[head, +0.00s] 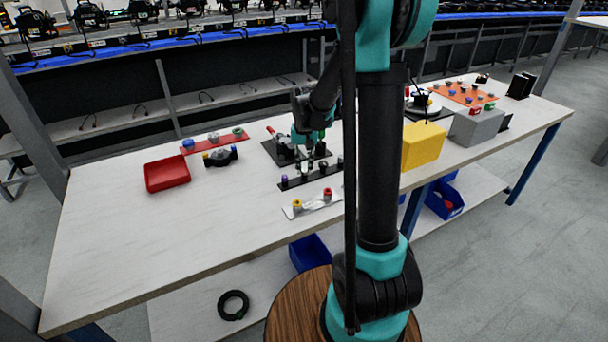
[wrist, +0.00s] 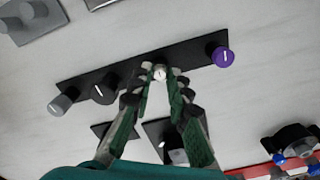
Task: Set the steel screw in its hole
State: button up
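The steel screw (wrist: 160,74), with a bright round head and a pale mark, is between my fingertips in the wrist view. My gripper (wrist: 161,82) points at the black strip (wrist: 134,72), its green-padded fingers drawn together on either side of the screw. The screw's lower end is hidden, so I cannot tell how deep it sits. On the same strip stand a purple-topped screw (wrist: 220,56), a black one (wrist: 104,92) and a grey one (wrist: 62,103). In the head view my gripper (head: 305,164) is over the strip (head: 312,176), partly masking the screw.
A black plate with fittings (head: 284,152) lies just behind the strip. A pale plate with yellow and red knobs (head: 313,204) lies in front. A red tray (head: 167,174), a red strip (head: 214,143) and a yellow box (head: 423,145) are farther off. The table's left part is clear.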

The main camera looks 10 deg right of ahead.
aim_at(304, 171)
jog(key=shift+c, duration=0.6)
grip_shut()
jog(key=shift+r, duration=3)
